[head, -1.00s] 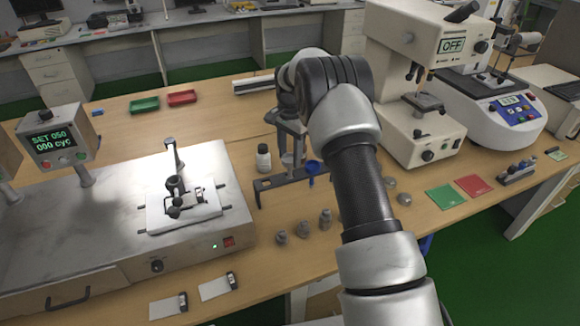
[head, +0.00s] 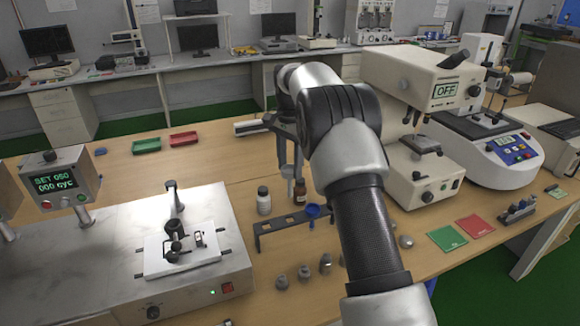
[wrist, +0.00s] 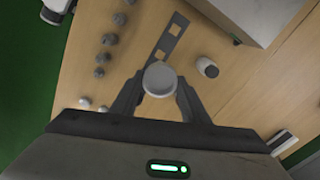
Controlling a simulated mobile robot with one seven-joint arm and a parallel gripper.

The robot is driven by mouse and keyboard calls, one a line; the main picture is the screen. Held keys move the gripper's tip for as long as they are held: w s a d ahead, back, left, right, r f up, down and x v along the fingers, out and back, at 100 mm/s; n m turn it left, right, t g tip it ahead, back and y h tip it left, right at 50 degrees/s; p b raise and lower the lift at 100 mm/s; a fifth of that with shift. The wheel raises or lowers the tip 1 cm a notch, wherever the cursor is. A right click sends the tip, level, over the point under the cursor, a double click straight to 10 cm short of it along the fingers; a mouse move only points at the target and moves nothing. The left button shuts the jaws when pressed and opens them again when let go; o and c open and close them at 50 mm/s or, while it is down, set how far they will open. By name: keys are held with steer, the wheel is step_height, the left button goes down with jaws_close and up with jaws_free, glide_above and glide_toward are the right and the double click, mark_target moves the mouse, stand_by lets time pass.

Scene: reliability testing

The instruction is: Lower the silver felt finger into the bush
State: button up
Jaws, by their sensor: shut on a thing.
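My gripper (head: 288,168) is above the bench behind the dark rack, partly hidden by my arm. It is shut on the silver felt finger, whose pale round top shows between the fingers in the wrist view (wrist: 160,78). Its lower end is hard to make out in the head view. The tester with the dark round fitting that looks like the bush (head: 173,226) stands to the left, well apart from my gripper. The bush's opening is too small to make out.
A white bottle (head: 263,202) and a brown bottle (head: 300,192) stand near my gripper. Several grey pieces (head: 303,273) stand in front. A microscope-like machine (head: 430,110) is at the right.

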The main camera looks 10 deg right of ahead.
mark_target(290, 187)
steer(key=shift+f+b, duration=1.65)
steer(key=shift+f, duration=2.4)
